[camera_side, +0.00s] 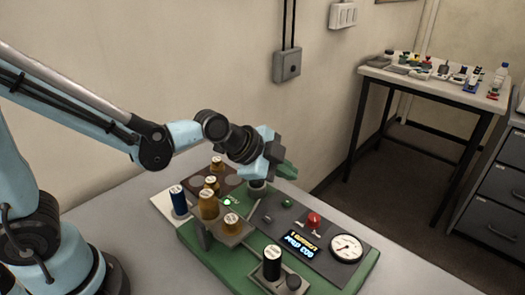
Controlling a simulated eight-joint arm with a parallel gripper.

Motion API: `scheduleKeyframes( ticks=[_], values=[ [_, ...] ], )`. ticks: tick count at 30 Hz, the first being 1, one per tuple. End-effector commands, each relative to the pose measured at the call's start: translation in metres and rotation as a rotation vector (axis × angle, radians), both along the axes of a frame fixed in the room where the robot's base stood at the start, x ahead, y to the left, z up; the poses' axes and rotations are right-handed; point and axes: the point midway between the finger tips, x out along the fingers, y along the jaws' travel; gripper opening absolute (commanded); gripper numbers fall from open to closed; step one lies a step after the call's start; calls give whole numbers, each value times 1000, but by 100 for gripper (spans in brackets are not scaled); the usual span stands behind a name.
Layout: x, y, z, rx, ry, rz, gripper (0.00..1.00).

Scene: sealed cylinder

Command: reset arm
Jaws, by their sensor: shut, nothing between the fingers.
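My gripper (287,171), with pale blue housing and dark green fingers, is shut and empty. It is above the back of a green-based apparatus (207,256) on the grey table. The apparatus has a dark control panel (275,213) with a red knob (313,219), a lit display (300,246) and a round white gauge (346,248).
Several amber cylinders (209,205) stand at the left of the apparatus, beside a blue cylinder (179,200). A black cylinder (272,263) stands at the front. The wall (150,75) is behind. A cluttered side table (425,75) and grey drawers (500,180) are at right.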

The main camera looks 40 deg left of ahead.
Motion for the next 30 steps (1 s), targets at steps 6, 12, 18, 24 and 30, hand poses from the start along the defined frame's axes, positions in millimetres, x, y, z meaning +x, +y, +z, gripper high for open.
scheduleKeyframes(
  ticks=[6, 12, 18, 24, 30],
  values=[
    [0, 0, 0, 0, 0, 0, 0],
    [-7, 11, 6, -32, 28, 67, 0],
    [-36, 49, 23, -157, 128, 331, 0],
    [-76, 88, 33, -306, 219, 650, 0],
    [-108, 113, 34, -426, 267, 901, 0]
  ],
)
